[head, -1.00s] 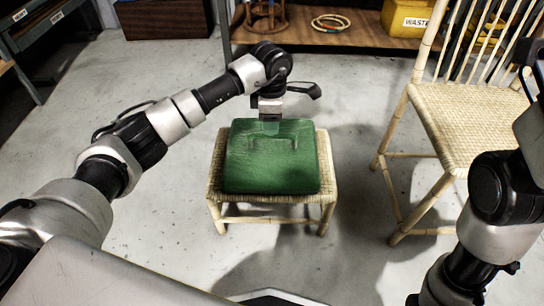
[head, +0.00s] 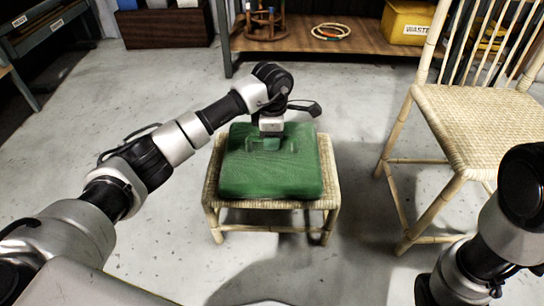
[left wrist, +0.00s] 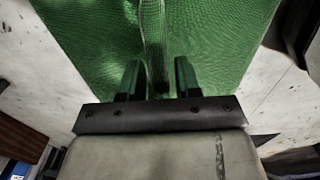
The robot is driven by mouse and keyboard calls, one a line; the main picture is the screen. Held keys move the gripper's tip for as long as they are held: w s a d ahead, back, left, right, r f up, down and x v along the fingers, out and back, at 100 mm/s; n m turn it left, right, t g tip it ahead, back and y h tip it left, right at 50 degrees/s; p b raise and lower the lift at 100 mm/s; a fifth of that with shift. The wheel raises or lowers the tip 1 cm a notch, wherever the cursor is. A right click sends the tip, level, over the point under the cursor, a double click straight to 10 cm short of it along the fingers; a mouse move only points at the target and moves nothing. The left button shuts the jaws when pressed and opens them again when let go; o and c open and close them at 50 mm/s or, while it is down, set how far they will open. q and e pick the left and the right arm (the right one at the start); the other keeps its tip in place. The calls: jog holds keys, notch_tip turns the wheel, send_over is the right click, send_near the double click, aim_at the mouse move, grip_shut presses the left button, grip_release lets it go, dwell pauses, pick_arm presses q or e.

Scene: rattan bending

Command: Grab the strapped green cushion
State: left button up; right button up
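The green cushion (head: 272,178) lies on the woven seat of a low rattan stool (head: 330,175), in the middle of the head view. A strap handle sits on its top and is partly hidden by my gripper in the head view. My left gripper (head: 268,141) is down at the cushion's back half, pointing downward. In the left wrist view the strap (left wrist: 152,35) runs between the two dark fingers (left wrist: 158,82), which stand apart over the green cloth (left wrist: 220,35). I see a gap beside the strap. My right gripper is outside the views.
A rattan chair (head: 480,125) stands right of the stool, with floor between them. Behind is a low wooden shelf (head: 360,40) with a coil (head: 330,30) and a yellow waste bin (head: 408,22). A grey bench (head: 45,35) is at the far left. The front floor is open.

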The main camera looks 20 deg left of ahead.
pick_arm(q)
grip_shut()
jog(key=shift+r, duration=0.1)
